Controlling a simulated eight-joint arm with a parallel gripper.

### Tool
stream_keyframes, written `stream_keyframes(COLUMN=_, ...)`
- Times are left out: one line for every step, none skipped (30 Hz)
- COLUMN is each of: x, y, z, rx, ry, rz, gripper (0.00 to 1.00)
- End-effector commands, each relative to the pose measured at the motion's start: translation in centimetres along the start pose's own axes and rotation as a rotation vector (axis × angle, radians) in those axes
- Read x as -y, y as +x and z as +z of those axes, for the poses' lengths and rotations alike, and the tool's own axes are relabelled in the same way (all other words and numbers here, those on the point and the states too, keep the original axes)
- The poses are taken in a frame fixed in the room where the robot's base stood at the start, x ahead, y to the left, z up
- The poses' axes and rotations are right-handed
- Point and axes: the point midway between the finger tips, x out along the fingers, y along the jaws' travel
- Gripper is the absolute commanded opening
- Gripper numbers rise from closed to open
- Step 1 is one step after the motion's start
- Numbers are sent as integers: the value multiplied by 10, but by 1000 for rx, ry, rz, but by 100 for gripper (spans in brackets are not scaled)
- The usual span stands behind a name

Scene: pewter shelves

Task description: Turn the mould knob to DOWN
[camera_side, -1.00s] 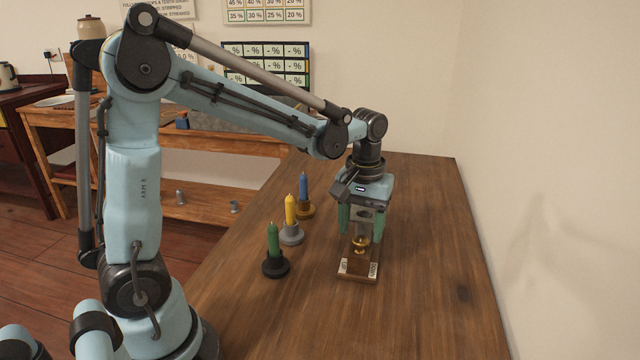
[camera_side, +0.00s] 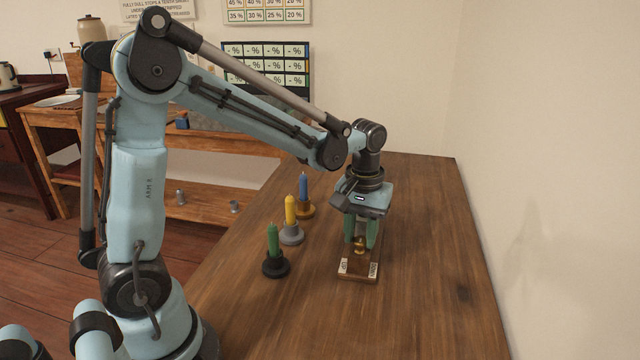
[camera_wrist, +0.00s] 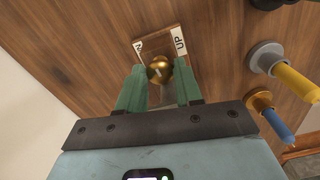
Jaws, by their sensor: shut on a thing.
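The mould knob (camera_side: 359,248) is a small round brass knob on a wooden base (camera_side: 357,277) on the table. It also shows in the wrist view (camera_wrist: 159,69), with a small mark on its top. The base carries two pale labels at its near end. In the wrist view the right one reads UP (camera_wrist: 179,43); the left one (camera_wrist: 139,47) is only partly readable. My gripper (camera_side: 361,240) points down, its green fingers shut on the knob from either side. In the wrist view my gripper (camera_wrist: 159,67) partly hides the base behind the knob.
Green (camera_side: 273,240), yellow (camera_side: 290,210) and blue (camera_side: 303,189) candles stand in holders on the table left of the base. The table right of the base is clear up to the wall. A wooden shelf unit (camera_side: 200,205) stands behind at left.

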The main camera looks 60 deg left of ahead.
Motion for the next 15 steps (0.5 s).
stream_keyframes(x=0, y=0, z=0, rx=0, ry=-12, rz=0, gripper=4)
stream_keyframes(x=0, y=0, z=0, rx=0, ry=-25, rz=0, gripper=4)
stream_keyframes(x=0, y=0, z=0, rx=0, ry=-51, rz=0, gripper=4)
stream_keyframes(x=0, y=0, z=0, rx=0, ry=-75, rz=0, gripper=4)
stream_keyframes(x=0, y=0, z=0, rx=0, ry=-102, rz=0, gripper=4)
stream_keyframes(x=-1, y=0, z=0, rx=0, ry=-143, rz=-1, gripper=4)
stream_keyframes(x=-1, y=0, z=0, rx=0, ry=-174, rz=-1, gripper=4)
stream_keyframes(x=-1, y=0, z=0, rx=0, ry=-205, rz=-1, gripper=4)
stream_keyframes(x=-1, y=0, z=0, rx=0, ry=-244, rz=-1, gripper=4)
stream_keyframes(x=-1, y=0, z=0, rx=0, ry=-272, rz=-1, gripper=4)
stream_keyframes(x=-1, y=0, z=0, rx=0, ry=-298, rz=-1, gripper=4)
stream_keyframes(x=-1, y=0, z=0, rx=0, ry=-329, rz=-1, gripper=4)
stream_keyframes(x=-2, y=0, z=0, rx=0, ry=-348, rz=-1, gripper=4)
stream_keyframes(x=-2, y=0, z=0, rx=0, ry=-365, rz=-1, gripper=4)
stream_keyframes(x=-2, y=0, z=0, rx=0, ry=-383, rz=-1, gripper=4)
